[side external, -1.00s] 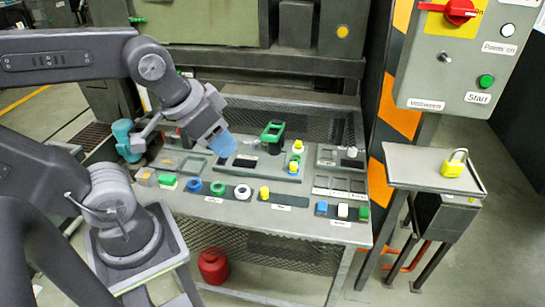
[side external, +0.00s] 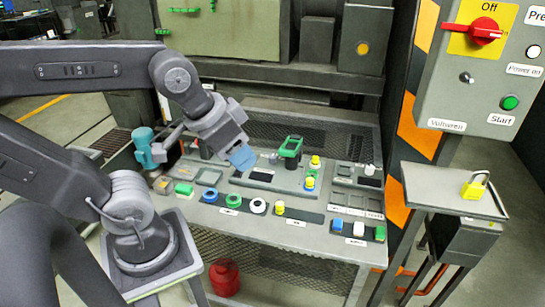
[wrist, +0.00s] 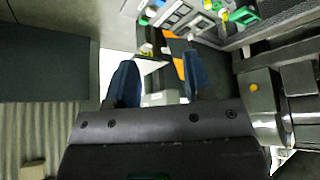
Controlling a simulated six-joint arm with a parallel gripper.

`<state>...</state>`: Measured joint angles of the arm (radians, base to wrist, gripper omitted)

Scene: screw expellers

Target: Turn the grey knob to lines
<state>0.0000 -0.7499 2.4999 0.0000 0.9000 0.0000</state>
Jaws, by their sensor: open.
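A small grey knob (side external: 467,77) sits on the grey control panel (side external: 455,100), below the red switch (side external: 485,31) and above the label that reads roughly "Vulisaren". It is too small to tell its exact setting, and I see no clear line marks. My gripper (side external: 243,158) has blue fingers and hangs above the back left part of the work table, well to the left of the panel and apart from the knob. In the wrist view my gripper (wrist: 160,82) is open, with nothing between its fingers. I cannot make out the knob in that view.
A green button (side external: 510,102) is beside the knob. A yellow padlock (side external: 474,184) lies on a small stand (side external: 435,190) below the panel. The work table (side external: 300,232) holds several coloured blocks, rings and a green frame (side external: 291,146). A striped post (side external: 412,130) stands between table and panel.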

